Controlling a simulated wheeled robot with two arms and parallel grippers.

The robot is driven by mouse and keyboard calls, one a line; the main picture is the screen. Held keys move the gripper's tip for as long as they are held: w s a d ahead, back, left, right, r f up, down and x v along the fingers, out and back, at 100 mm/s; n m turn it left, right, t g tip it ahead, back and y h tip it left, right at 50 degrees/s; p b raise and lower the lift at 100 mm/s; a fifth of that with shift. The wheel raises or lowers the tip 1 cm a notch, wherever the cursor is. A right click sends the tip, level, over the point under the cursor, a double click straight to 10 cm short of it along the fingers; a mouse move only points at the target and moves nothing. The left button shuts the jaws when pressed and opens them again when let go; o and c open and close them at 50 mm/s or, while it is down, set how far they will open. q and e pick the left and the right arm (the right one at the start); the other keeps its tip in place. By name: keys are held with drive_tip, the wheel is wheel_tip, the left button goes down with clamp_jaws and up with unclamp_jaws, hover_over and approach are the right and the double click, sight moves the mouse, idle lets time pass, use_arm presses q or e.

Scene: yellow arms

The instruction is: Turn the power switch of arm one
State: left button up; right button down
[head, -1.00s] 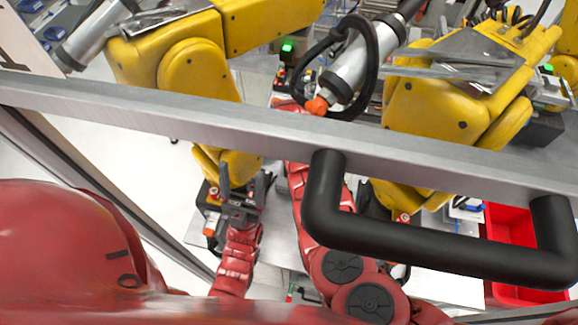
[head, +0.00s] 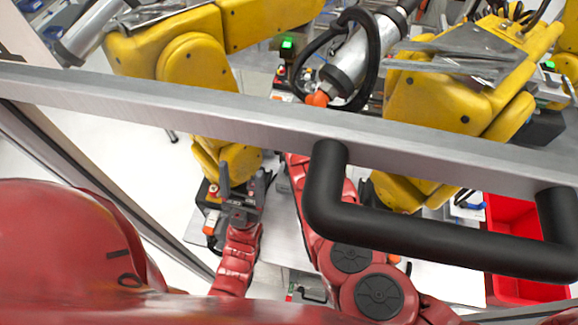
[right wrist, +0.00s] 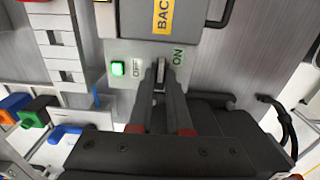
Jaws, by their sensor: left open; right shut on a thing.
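In the right wrist view a pale panel carries a small upright switch knob (right wrist: 160,69) between the labels OFF on its left and ON on its right. A lit green light (right wrist: 118,69) sits left of OFF. My right gripper (right wrist: 160,85) is shut on the knob, with a finger at each side. In the head view the metal bar and cables hide most of that hand. My left gripper (head: 243,192) is open and empty, its fingers pointing up in the picture, in front of the left yellow arm (head: 190,70).
A metal crossbar (head: 250,118) and a thick black handle (head: 430,245) cross the head view in front of my arms. A second yellow arm (head: 440,105) stands at right. A red bin (head: 515,235) is at lower right. Blue and green parts (right wrist: 35,112) lie left in the wrist view.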

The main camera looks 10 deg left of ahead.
drive_tip(key=shift+f, duration=0.15)
drive_tip(key=shift+n+b, duration=0.3)
drive_tip(key=shift+b, duration=0.05)
drive_tip(key=shift+f+n+b, duration=0.1)
drive_tip(key=shift+n+b, duration=0.3)
drive_tip(key=shift+b, duration=0.2)
drive_tip(key=n+b, duration=0.6)
drive_tip(key=b, duration=0.2)
drive_tip(key=shift+f+n+b, duration=0.1)
drive_tip(key=shift+n+b, duration=0.2)
drive_tip(key=shift+b, duration=0.05)
drive_tip(key=shift+n, duration=0.5)
drive_tip(key=shift+r+n+b, duration=0.2)
drive_tip(key=shift+n+b, duration=0.3)
drive_tip(key=shift+n, duration=0.4)
drive_tip(key=n, duration=0.3)
drive_tip(key=shift+s, duration=0.1)
drive_tip(key=shift+n, duration=2.1)
